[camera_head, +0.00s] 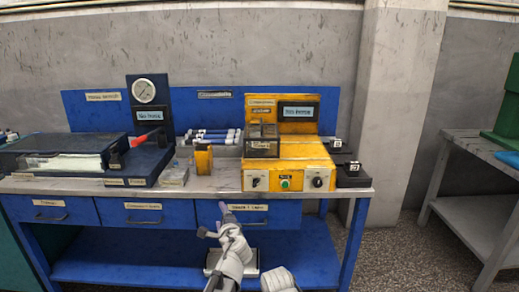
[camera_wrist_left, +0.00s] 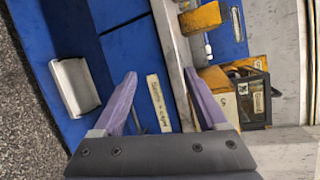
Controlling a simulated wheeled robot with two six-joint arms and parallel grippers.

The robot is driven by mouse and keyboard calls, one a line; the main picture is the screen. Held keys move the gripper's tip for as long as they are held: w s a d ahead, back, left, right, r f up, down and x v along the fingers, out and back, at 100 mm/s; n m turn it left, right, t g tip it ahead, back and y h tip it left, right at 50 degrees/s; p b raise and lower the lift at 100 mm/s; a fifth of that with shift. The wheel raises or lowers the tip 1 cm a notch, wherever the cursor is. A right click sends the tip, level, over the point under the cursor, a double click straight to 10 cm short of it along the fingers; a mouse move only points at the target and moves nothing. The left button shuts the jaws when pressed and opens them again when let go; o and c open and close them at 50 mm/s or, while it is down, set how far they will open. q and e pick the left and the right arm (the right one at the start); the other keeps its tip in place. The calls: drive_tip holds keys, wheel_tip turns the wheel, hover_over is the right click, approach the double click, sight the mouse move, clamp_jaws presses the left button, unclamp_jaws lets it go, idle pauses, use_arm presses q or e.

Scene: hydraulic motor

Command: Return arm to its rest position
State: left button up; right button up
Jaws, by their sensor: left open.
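My left gripper (camera_head: 218,222) is in front of the blue workbench's drawers in the head view, below the tabletop edge. In the left wrist view its two purple fingers (camera_wrist_left: 160,75) are spread apart with nothing between them. The labelled drawer front (camera_wrist_left: 152,100) shows behind the gap. In the head view this right-hand drawer (camera_head: 262,215) looks shut, and my arm partly covers it. A white rounded part of me shows at the bottom edge. My right gripper is not in view.
The workbench top (camera_head: 222,182) holds a yellow control box (camera_head: 290,172), a small yellow block (camera_head: 203,159) and a dark blue unit (camera_head: 150,160) with a gauge (camera_head: 144,91). A white tray (camera_wrist_left: 75,87) lies on the lower shelf. A grey table (camera_head: 480,150) stands right, past open floor.

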use_arm(q)
drive_tip(key=s+a+f+n+g, duration=0.8)
drive_tip(key=s+f+n, duration=0.3)
drive_tip(key=s+d+f+n+g+h, duration=0.2)
drive_tip(key=s+f+n+g+h, duration=0.1)
drive_tip(key=s, duration=0.4)
drive_tip(key=s+d+f+n+g+h, duration=0.2)
drive_tip(key=s+f+n, duration=0.1)
drive_tip(key=s, duration=0.3)
drive_tip(key=s+d+r+m+p, duration=0.1)
drive_tip(key=s+d+r+p, duration=0.1)
drive_tip(key=r+p, duration=0.6)
drive_tip(key=s+d+r+m+g+p, duration=0.1)
drive_tip(key=s+d+r+p, duration=0.1)
drive_tip(key=d+r+p, duration=0.3)
drive_tip(key=s+d+r+m+y+p, duration=0.1)
drive_tip(key=d+r+p, duration=0.3)
drive_tip(key=r+p, duration=0.8)
drive_tip(key=shift+s+m+g, duration=0.3)
drive_tip(key=shift+s+m, duration=0.1)
drive_tip(key=shift+s, duration=0.25)
